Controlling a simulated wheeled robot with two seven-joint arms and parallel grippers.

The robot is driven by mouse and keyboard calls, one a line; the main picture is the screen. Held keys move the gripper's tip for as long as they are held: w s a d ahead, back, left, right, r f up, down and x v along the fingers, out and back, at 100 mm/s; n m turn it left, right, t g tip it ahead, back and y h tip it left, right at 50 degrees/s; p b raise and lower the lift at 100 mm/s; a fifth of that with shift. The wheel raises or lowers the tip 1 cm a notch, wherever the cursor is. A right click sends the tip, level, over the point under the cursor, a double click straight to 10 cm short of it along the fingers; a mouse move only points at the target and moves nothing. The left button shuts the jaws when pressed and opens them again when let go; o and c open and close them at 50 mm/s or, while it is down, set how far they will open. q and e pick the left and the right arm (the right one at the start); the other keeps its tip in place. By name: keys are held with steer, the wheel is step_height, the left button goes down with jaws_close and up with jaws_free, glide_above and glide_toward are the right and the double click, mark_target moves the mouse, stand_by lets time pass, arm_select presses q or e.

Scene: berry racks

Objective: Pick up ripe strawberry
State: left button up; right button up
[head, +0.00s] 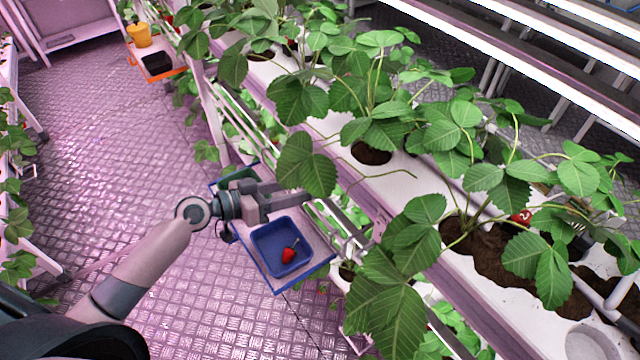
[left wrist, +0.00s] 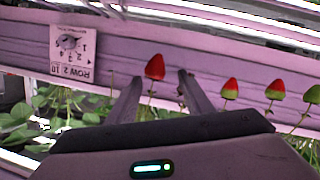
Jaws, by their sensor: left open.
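A fully red strawberry (left wrist: 155,67) hangs on a thin stem in the left wrist view, in line with the gap between my fingertips. My left gripper (left wrist: 158,82) is open, one finger on each side of it; I cannot tell how deep the berry sits between them. In the head view my left gripper (head: 302,198) reaches right toward the rack, its tips partly hidden by leaves. Further right in the left wrist view hang part-green berries (left wrist: 229,88), (left wrist: 275,89) and (left wrist: 312,94). My right gripper is out of view.
A blue tray (head: 258,236) holding a red strawberry (head: 289,253) sits below my left gripper. White planter rows (head: 335,127) with leafy plants fill the right. A row label (left wrist: 75,53) is on the rack face. Metal floor (head: 110,130) is open at left.

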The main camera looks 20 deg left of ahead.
mark_target(320, 186)
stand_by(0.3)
arm_select(q)
steer(key=p+x, duration=0.2)
steer(key=x, duration=0.1)
steer(key=p+x, duration=0.1)
steer(key=shift+s+d+f, duration=0.15)
steer(key=shift+s+d, duration=0.05)
steer(key=shift+d, duration=0.35)
steer(key=shift+w+d+f, duration=0.2)
steer(key=shift+w+f, duration=0.05)
steer(key=c, duration=0.7)
